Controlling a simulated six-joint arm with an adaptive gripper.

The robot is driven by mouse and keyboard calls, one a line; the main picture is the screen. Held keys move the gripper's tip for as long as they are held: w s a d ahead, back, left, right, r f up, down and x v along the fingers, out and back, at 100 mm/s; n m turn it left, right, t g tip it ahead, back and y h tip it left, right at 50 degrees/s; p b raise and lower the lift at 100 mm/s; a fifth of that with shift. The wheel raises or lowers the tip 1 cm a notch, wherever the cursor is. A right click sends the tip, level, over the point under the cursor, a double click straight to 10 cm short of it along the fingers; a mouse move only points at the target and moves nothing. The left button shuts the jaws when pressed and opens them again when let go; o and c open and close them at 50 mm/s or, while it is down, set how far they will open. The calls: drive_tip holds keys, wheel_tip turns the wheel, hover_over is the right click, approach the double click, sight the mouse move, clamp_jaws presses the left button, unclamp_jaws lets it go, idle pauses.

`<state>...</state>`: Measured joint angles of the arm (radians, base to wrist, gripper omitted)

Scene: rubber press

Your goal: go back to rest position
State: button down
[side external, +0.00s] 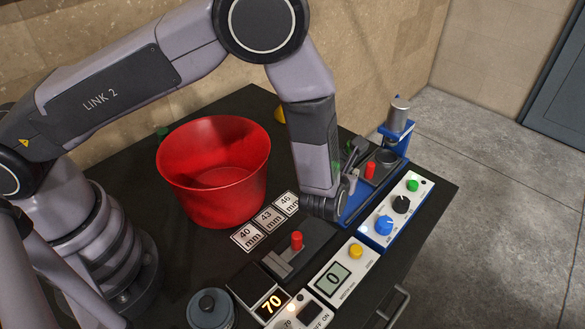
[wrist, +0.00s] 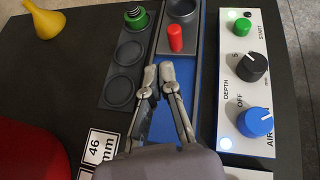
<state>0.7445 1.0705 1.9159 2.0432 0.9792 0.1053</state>
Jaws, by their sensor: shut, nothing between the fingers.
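My gripper (wrist: 159,72) is shut and empty in the wrist view, its fingertips close together over the blue base of the press (side external: 397,125). In the side view my gripper (side external: 353,172) is partly hidden by my wrist. A red cylinder (wrist: 175,38) stands just ahead of the fingertips, apart from them; it also shows in the side view (side external: 370,171). A second red cylinder (side external: 296,240) stands on a dark gauge nearer the camera.
A red bucket (side external: 213,165) stands left of my wrist. Cards marked 40, 43 and 46 mm (side external: 268,219) lie in front. A control panel (side external: 398,210) with knobs runs along the right edge.

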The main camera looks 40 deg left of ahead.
drive_tip(key=a+r+n+g+y, duration=0.35)
drive_tip(key=a+r+n, duration=0.55)
drive_tip(key=a+r, duration=0.5)
drive_tip(key=s+a+r+n+g+y, duration=0.1)
drive_tip(key=s+a+r+n+g, duration=0.2)
drive_tip(key=s+a+r+n, duration=0.7)
drive_tip(key=s+r+n+h, duration=0.3)
drive_tip(key=s+n, duration=0.3)
drive_tip(key=s, duration=0.4)
drive_tip(key=s+d+r+n+h, duration=0.1)
drive_tip(key=s+r+n+h, duration=0.3)
drive_tip(key=s+n, duration=0.3)
drive_tip(key=s, duration=0.3)
drive_tip(key=shift+s+r+h, duration=0.3)
drive_tip(key=shift+s+h, duration=0.05)
drive_tip(key=shift+d+t, duration=0.1)
drive_tip(key=shift+t, duration=0.15)
